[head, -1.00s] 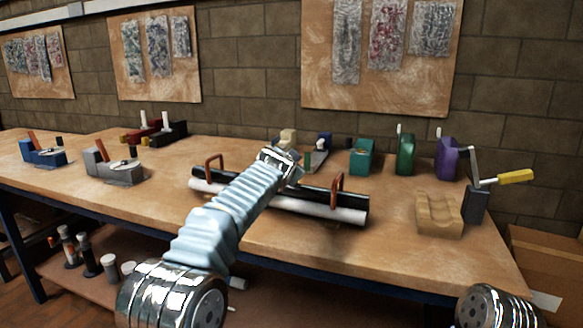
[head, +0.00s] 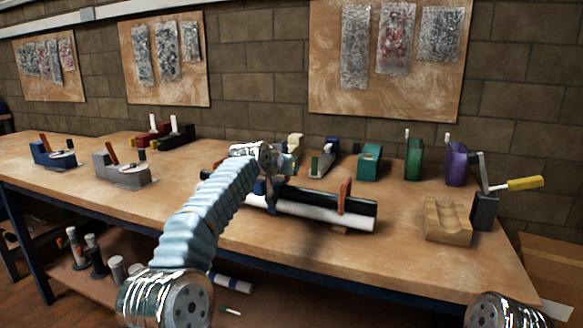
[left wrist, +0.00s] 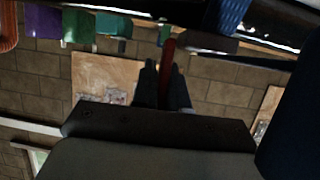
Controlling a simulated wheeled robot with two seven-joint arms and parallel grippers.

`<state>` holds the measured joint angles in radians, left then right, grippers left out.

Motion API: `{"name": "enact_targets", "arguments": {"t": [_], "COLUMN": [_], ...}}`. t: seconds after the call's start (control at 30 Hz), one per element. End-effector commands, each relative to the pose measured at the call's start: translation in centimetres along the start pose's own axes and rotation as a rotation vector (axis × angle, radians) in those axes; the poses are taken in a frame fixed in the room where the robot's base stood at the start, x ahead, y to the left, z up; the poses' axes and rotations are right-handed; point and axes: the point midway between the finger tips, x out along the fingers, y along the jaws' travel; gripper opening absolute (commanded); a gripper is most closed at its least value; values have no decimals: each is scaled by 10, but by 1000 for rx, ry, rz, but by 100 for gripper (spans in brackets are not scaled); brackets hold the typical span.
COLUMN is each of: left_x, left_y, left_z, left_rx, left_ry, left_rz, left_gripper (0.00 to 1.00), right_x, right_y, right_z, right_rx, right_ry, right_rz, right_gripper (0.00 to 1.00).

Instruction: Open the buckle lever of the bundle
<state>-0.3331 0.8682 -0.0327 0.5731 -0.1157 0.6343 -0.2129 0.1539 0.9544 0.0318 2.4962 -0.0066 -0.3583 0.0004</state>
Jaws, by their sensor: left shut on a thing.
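The bundle of black and white tubes (head: 312,208) lies on the workbench, partly hidden behind my left arm. An orange-brown upright piece (head: 345,196) stands at its right part; a similar one shows at the left edge of the left wrist view (left wrist: 8,25). My left gripper (head: 272,188) points down over the bundle's middle-left part. In the left wrist view, its dark fingers (left wrist: 165,82) are close around a thin red-brown lever (left wrist: 168,52). How far the lever is turned cannot be told. My right gripper is out of view.
A wooden cradle block (head: 447,221) and a dark stand with a yellow-handled crank (head: 484,209) are right of the bundle. Teal (head: 370,163), green (head: 413,160) and purple (head: 455,163) devices stand behind. The bench front is clear.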

Motion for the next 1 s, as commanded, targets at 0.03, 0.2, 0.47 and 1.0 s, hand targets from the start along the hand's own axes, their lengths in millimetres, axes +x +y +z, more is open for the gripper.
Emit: {"name": "enact_targets", "arguments": {"t": [0.03,0.2,0.47,1.0], "left_x": [0,0,0,-5], "left_y": [-1,-1,-1,-1], "left_z": [0,0,0,1], "left_rx": [-7,-17,-17,-15], "left_ry": [1,0,1,1], "left_rz": [2,7,6,6], "left_gripper": [0,0,0,34], "right_x": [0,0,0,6], "right_y": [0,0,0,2], "right_z": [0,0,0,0], "right_rx": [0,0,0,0], "right_ry": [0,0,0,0], "right_rz": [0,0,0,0], "right_gripper": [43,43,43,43]}}
